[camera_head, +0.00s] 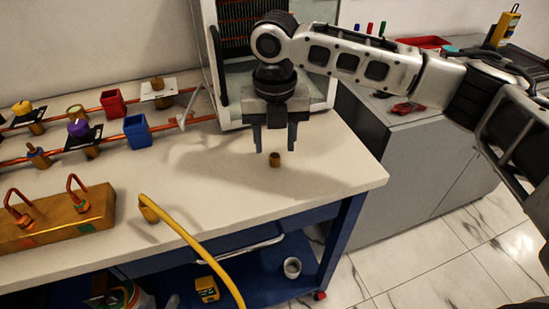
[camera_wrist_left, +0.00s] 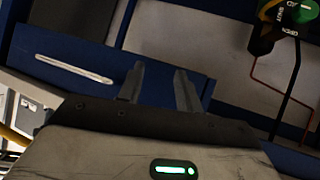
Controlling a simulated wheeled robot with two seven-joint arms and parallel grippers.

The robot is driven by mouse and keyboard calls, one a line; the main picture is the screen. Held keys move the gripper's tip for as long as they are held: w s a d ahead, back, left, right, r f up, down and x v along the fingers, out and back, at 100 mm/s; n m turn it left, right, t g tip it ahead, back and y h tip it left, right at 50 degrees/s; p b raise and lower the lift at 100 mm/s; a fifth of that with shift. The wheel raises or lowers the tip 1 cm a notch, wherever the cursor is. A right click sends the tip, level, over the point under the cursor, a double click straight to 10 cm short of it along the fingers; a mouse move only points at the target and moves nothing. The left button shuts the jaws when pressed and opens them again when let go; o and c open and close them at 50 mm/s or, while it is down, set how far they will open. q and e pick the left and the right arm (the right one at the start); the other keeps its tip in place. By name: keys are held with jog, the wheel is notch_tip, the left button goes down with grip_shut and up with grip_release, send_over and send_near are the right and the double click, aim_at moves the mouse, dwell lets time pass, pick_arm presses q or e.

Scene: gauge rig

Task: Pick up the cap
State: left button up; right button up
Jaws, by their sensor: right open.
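A small brass cap (camera_head: 274,159) stands on the pale bench top near its right end. My right gripper (camera_head: 275,147) points straight down over it in the head view, its two fingers apart with nothing between them. The cap shows just below and between the fingertips, apart from them. My left gripper (camera_wrist_left: 160,70) is not in the head view. In the left wrist view its fingers are apart and empty, in front of a blue drawer front.
A glass-fronted cabinet (camera_head: 206,60) stands behind my right gripper. Copper pipes with valves and a red block (camera_head: 113,102) and blue block (camera_head: 137,131) lie left. A yellow hose (camera_head: 195,245) hangs over the front edge. The bench around the cap is clear.

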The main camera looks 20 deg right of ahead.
aim_at(275, 155)
jog(key=shift+f, duration=1.5)
grip_shut()
jog(key=shift+r, duration=0.15)
